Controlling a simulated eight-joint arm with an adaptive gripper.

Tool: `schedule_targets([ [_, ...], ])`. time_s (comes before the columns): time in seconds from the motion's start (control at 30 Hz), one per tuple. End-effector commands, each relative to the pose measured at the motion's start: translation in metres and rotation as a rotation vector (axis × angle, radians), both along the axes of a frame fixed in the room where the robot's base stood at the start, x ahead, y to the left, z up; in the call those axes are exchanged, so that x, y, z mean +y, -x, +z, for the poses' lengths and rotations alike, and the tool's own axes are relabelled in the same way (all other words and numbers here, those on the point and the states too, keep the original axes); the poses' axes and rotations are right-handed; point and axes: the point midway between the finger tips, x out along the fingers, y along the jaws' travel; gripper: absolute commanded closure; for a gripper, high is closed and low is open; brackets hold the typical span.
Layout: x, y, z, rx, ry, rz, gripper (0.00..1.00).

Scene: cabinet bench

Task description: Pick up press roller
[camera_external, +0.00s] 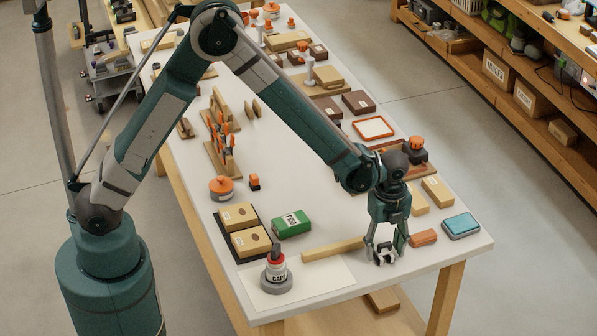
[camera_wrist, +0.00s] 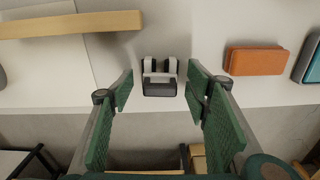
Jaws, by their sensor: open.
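A small black and white device, which looks like the press roller (camera_wrist: 160,86), sits on the white bench top near its front edge. In the wrist view the green finger pads (camera_wrist: 159,91) stand apart on either side of the device, with a gap on both sides. The gripper holds nothing.
A wooden strip (camera_wrist: 70,24) lies to the left and an orange-brown block (camera_wrist: 254,60) to the right. A blue tin (camera_external: 461,225) sits beyond the block.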

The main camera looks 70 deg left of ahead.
Motion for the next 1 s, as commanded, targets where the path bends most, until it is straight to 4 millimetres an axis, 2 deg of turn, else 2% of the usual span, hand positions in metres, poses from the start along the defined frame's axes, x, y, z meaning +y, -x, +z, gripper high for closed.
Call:
schedule_targets([
  [0.17,0.000,0.000,0.000,0.000,0.000,0.000,0.54],
  [0.4,0.000,0.000,0.000,0.000,0.000,0.000,0.85],
  [0.77,0.000,0.000,0.002,0.000,0.000,0.000,0.86],
  [1.0,0.000,0.001,0.017,0.000,0.000,0.000,0.86],
])
